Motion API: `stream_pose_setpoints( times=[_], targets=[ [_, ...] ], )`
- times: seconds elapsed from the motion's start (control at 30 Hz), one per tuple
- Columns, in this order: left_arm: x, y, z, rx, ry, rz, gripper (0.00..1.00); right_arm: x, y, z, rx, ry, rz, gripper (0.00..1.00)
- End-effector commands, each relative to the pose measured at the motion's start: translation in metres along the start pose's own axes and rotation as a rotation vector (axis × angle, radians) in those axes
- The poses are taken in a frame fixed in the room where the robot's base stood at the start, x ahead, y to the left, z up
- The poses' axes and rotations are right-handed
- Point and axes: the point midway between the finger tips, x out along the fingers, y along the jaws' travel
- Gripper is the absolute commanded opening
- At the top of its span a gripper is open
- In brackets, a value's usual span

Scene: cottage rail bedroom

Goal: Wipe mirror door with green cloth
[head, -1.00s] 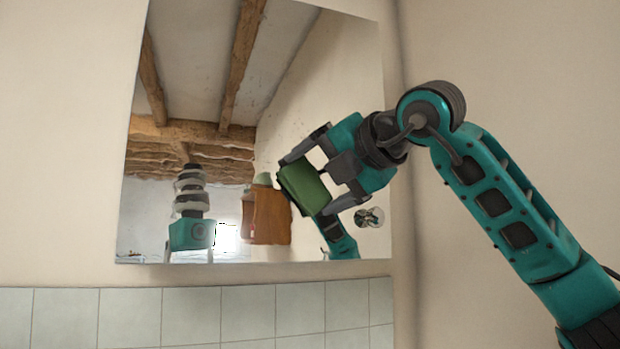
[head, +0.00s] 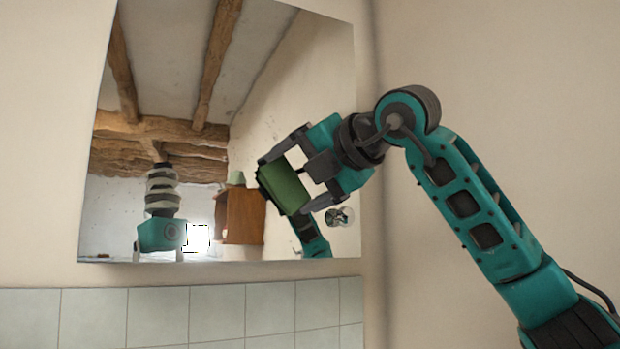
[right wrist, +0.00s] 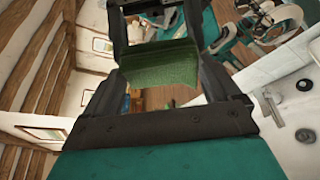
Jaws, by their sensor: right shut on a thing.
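The mirror door (head: 285,30) hangs on the wall and fills the upper left middle of the head view. My right gripper (head: 288,183) is in front of its lower right part, shut on the green cloth (head: 287,191), a folded block. I cannot tell whether the cloth touches the glass. In the right wrist view the cloth (right wrist: 160,62) sits between the two dark fingers of my right gripper (right wrist: 158,45). My left gripper is not in view.
Pale tiles (head: 200,315) run along the wall below the mirror. A bare side wall (head: 480,60) stands close on the right. A small shiny round thing (head: 340,217) shows at the mirror's lower right. A white basin (right wrist: 290,100) with metal fittings shows in the right wrist view.

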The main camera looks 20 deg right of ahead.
Motion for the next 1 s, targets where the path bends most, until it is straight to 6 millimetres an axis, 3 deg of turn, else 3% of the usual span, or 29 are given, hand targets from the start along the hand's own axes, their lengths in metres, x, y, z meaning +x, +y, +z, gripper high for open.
stream_pose_setpoints(
  times=[1.0],
  targets=[
    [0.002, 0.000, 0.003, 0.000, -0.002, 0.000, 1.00, 0.019, 0.037, -0.045, -0.003, 0.003, 0.002, 0.56]
  ],
)
